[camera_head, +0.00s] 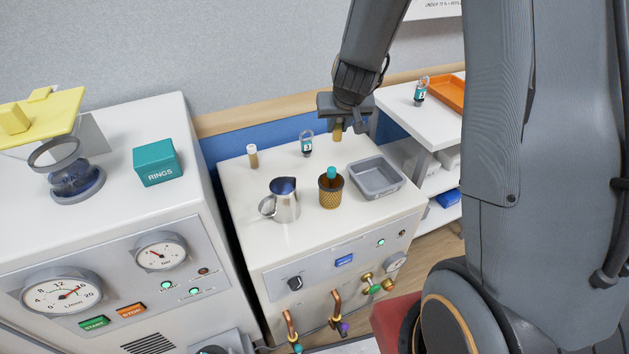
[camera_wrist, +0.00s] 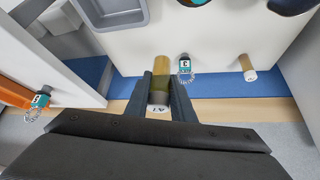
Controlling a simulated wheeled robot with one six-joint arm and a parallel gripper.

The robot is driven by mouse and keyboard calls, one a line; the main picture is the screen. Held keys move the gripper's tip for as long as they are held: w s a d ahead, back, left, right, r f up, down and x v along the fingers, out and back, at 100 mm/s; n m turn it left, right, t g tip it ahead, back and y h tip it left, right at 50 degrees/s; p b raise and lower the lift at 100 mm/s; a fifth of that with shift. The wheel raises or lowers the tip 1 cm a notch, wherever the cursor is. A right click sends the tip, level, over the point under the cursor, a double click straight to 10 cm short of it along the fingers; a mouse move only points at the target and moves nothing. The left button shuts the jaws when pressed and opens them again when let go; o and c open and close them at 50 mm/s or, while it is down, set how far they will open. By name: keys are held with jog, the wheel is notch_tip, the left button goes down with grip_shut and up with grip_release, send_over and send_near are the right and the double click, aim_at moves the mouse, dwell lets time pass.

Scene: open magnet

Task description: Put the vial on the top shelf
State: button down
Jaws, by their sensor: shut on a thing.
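My gripper (camera_head: 341,125) is above the far right part of the white cabinet top. It is shut on an amber vial (camera_head: 338,135). In the wrist view the vial (camera_wrist: 161,70) sits between the two dark fingers, its pale end marked A1 facing the camera. I cannot tell whether the vial touches the cabinet top. A second, similar vial (camera_head: 252,157) stands at the cabinet's back left; it also shows in the wrist view (camera_wrist: 246,67). The white shelf unit (camera_head: 395,104) stands to the right; its top shelf holds an orange tray (camera_head: 448,93) and a teal-and-white tag with a ring (camera_head: 420,95).
The shelf unit's near top is clear. A lower shelf holds a blue item (camera_head: 448,199).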

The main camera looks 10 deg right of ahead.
aim_at(335, 136)
jog(key=b+x, duration=0.3)
jog(key=s+b+x, duration=0.1)
jog(key=x, duration=0.1)
jog(key=shift+w+a+f, duration=0.1)
jog(key=shift+f, duration=0.35)
jog(key=shift+f+b, duration=1.35)
jog(key=shift+f, duration=3.55)
jog(key=shift+f, duration=0.2)
jog(key=c, duration=1.5)
grip_release()
